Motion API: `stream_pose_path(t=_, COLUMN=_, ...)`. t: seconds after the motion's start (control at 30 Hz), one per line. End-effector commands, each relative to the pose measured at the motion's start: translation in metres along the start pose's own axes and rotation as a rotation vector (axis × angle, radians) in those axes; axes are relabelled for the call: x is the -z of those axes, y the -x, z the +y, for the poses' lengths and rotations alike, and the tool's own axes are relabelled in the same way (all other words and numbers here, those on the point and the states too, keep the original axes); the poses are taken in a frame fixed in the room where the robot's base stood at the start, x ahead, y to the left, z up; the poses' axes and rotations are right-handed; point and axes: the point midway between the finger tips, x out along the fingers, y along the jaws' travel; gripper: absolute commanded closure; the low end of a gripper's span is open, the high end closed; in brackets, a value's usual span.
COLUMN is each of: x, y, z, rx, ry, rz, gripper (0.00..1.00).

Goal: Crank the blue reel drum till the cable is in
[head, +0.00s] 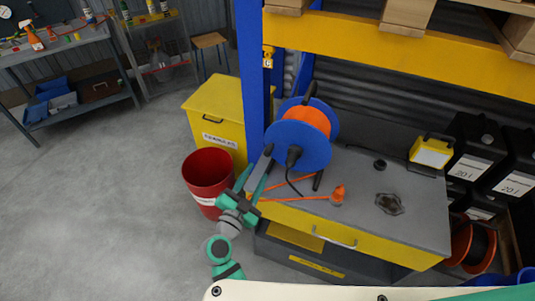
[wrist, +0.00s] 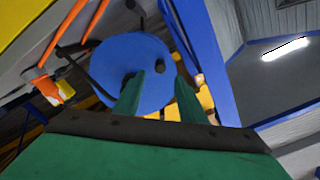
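The blue reel drum (head: 318,160) stands on the grey bench top, with orange cable (head: 312,117) wound between its blue flanges. A dark knob (head: 293,155) sticks out of its near face. Orange cable also lies across the bench front, by an orange end piece (head: 338,196). My gripper (head: 247,178) is at the bench's left front corner, left of and below the drum. In the wrist view its green fingers (wrist: 159,78) are apart, with the blue drum face (wrist: 125,62) beyond them. A dark knob (wrist: 160,66) shows between the tips; contact cannot be told.
A blue post (head: 252,80) rises close behind my gripper. A red bin (head: 208,172) and a yellow chest (head: 218,105) stand left of the bench. A yellow lamp (head: 431,152) and a dark flat part (head: 389,204) sit on the bench. Open floor lies left.

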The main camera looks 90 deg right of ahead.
Motion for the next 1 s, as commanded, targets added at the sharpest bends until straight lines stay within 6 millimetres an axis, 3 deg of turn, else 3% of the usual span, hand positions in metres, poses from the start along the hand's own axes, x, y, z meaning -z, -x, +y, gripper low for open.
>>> stream_pose_path(t=0.2, x=0.000, y=0.000, z=0.001, rx=-0.002, ry=0.289, rz=0.001, gripper=0.62)
stream_pose_path(t=0.47, x=0.000, y=-0.009, z=0.002, rx=-0.005, ry=0.362, rz=0.003, gripper=0.62)
stream_pose_path(t=1.0, x=0.001, y=-0.093, z=0.002, rx=-0.004, ry=0.359, rz=0.003, gripper=0.62)
